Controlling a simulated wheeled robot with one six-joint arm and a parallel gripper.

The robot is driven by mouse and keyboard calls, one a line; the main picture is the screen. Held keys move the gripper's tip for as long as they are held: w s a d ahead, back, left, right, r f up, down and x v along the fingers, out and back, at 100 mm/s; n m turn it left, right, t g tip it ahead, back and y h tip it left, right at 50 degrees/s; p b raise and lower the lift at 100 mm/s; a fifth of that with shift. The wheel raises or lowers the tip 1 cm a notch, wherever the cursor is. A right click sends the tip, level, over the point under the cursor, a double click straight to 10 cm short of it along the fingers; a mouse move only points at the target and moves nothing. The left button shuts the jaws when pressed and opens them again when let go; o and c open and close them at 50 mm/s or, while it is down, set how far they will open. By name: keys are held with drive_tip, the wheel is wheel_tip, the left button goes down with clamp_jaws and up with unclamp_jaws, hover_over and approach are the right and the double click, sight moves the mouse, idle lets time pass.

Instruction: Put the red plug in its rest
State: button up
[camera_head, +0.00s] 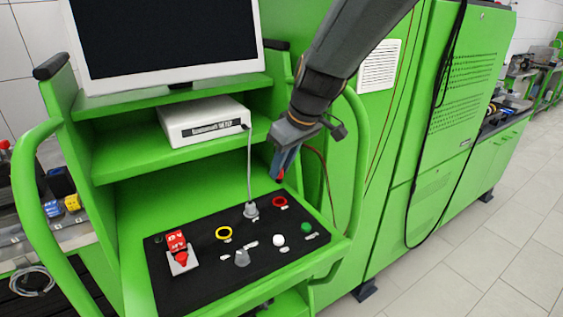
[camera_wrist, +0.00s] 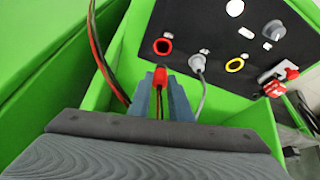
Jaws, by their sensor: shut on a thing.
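The red plug (camera_wrist: 160,76) is between the fingertips of my gripper (camera_wrist: 161,90) in the wrist view. In the head view my gripper (camera_head: 285,163) points down above the back right of the black panel, with a bit of the red plug (camera_head: 279,176) showing at its tips. A cable runs back from the plug. A red ring (camera_head: 280,202) is on the panel below and slightly right of the gripper. It also shows in the wrist view (camera_wrist: 162,46), beyond the plug and apart from it. Which place is the plug's rest I cannot tell.
The black panel (camera_head: 185,287) carries a grey plug (camera_head: 250,210) with a cable, a yellow ring (camera_head: 223,233), white and green buttons, a grey knob and a red emergency switch (camera_head: 181,259). A white meter (camera_head: 203,121) stands on the shelf. Green rails (camera_head: 355,150) flank the bench.

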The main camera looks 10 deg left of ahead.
drive_tip(key=shift+f+b, duration=1.8)
drive_tip(key=shift+f, duration=1.05)
drive_tip(key=shift+s, duration=0.1)
drive_tip(key=shift+f+b, duration=1.1)
drive_tip(key=shift+b, duration=0.2)
drive_tip(key=o, duration=1.4)
drive_tip(key=shift+r, duration=0.1)
